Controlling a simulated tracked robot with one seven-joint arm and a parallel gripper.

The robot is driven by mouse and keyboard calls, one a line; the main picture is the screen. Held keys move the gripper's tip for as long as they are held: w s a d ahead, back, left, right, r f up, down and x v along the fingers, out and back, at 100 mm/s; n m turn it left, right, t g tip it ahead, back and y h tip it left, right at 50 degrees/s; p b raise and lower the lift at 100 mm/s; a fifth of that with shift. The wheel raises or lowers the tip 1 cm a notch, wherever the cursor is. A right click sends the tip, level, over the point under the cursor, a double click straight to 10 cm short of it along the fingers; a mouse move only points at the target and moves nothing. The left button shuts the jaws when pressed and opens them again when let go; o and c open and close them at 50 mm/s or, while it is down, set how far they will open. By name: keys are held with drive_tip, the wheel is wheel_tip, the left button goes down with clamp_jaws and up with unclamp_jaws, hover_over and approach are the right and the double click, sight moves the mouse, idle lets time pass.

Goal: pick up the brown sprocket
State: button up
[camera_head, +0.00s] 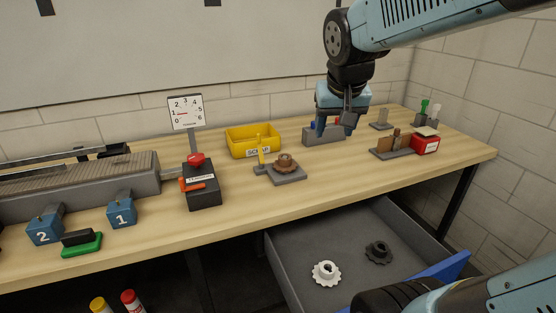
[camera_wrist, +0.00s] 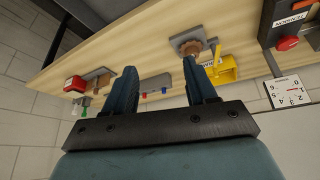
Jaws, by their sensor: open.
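The brown sprocket (camera_head: 286,162) rests on a small grey base plate (camera_head: 290,177) on the workbench, right of the middle; in the wrist view it shows near the top, beyond one fingertip (camera_wrist: 193,48). My gripper (camera_head: 334,125) hangs above the bench, right of and behind the sprocket in the head view, apart from it. Its two fingers are spread with nothing between them, as the wrist view shows (camera_wrist: 160,80).
A yellow scrap bin (camera_head: 253,140) stands behind the sprocket, and a black box with a red button (camera_head: 201,185) to its left. A grey block (camera_head: 322,135) sits under my gripper. The open drawer (camera_head: 330,235) holds a white sprocket (camera_head: 326,273) and a dark one (camera_head: 378,252).

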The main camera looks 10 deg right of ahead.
drive_tip(key=o, duration=0.3)
drive_tip(key=shift+m+h, duration=0.3)
drive_tip(key=shift+m, duration=0.3)
drive_tip(key=w+a+f, duration=0.1)
drive_tip(key=w, duration=0.3)
drive_tip(key=w+f, duration=0.1)
drive_tip(key=w, duration=0.3)
drive_tip(key=w+a+f, duration=0.1)
drive_tip(key=w, duration=0.3)
drive_tip(key=shift+a+f, duration=0.15)
drive_tip(key=shift+a, duration=0.15)
drive_tip(key=shift+o, duration=0.2)
drive_tip(key=m, duration=0.1)
approach(285, 157)
drive_tip(key=shift+g, duration=0.4)
drive_tip(key=x, duration=0.9)
drive_tip(key=shift+w+f, duration=0.25)
drive_tip(key=shift+w, duration=0.15)
